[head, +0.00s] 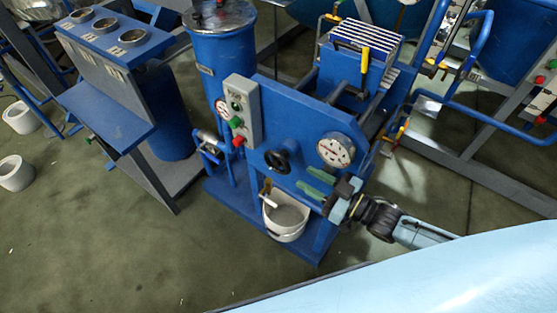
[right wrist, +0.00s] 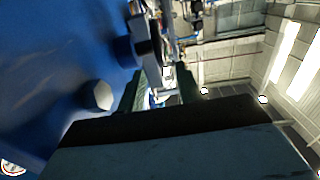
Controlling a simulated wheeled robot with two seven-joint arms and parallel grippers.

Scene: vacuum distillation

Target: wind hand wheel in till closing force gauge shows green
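The black hand wheel (head: 278,160) sits on the front of the blue press panel (head: 300,130). The round white closing force gauge (head: 336,150) is to its right; its needle and colour zone are too small to read. My right gripper (head: 310,184) has its two green fingers apart with nothing between them. It is just in front of the panel, below and right of the wheel and below the gauge, not touching the wheel. In the right wrist view the fingers (right wrist: 158,92) also stand apart. My left gripper is out of view.
A grey control box (head: 242,110) with green and red buttons is left of the wheel. A white bucket (head: 286,218) hangs below the panel. A plate stack (head: 366,45) is behind. A blue stand (head: 120,110) is at left; the floor (head: 130,245) in front is clear.

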